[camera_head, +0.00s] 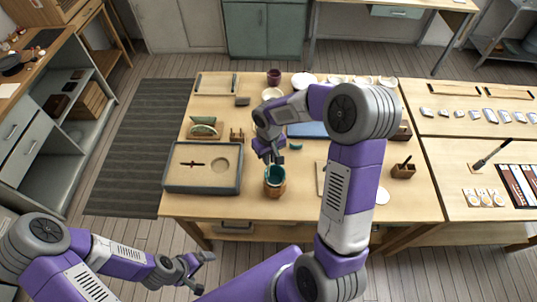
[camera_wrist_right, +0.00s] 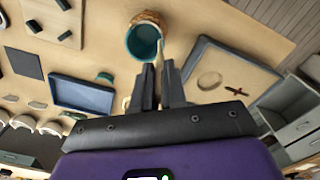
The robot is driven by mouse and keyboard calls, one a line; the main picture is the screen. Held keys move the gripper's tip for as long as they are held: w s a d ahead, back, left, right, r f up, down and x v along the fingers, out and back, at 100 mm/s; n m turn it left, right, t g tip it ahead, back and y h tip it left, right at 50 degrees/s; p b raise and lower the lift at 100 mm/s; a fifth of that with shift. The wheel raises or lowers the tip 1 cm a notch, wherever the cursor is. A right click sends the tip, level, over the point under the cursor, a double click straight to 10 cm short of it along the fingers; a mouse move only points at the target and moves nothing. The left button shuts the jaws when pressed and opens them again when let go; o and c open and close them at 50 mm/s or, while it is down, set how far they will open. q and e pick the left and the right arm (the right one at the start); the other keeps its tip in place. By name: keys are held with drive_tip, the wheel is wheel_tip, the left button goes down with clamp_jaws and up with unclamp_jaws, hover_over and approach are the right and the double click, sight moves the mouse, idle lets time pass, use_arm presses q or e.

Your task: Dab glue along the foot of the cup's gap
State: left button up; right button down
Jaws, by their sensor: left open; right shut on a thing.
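The teal cup (camera_head: 275,173) sits in a round wooden holder (camera_head: 274,191) near the table's front edge. In the right wrist view the cup (camera_wrist_right: 143,42) shows its open mouth, with the holder (camera_wrist_right: 150,16) around it; I cannot make out the gap. My right gripper (camera_head: 272,156) is just above the cup's rim. In its wrist view its fingers (camera_wrist_right: 164,80) are shut on a thin pale tool (camera_wrist_right: 161,50), whose tip points at the cup's side. I cannot tell whether it touches. My left gripper (camera_head: 200,268) is open and empty, in front of the table.
A small teal piece (camera_head: 296,146) lies behind the cup. A grey-rimmed tray (camera_head: 238,178) with a dark slim tool stands to the left.

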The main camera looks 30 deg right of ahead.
sight(269, 168)
drive_tip(key=shift+f+b, duration=0.9)
drive_tip(key=shift+f, duration=0.65)
drive_tip(key=shift+w+f+b, duration=0.1)
drive_tip(key=shift+f+b, duration=0.9)
drive_tip(key=shift+f, duration=0.15)
drive_tip(key=shift+s+d, duration=0.1)
drive_tip(key=shift+s, duration=0.25)
drive_tip(key=shift+f+b, duration=0.3)
drive_tip(key=shift+b, duration=0.25)
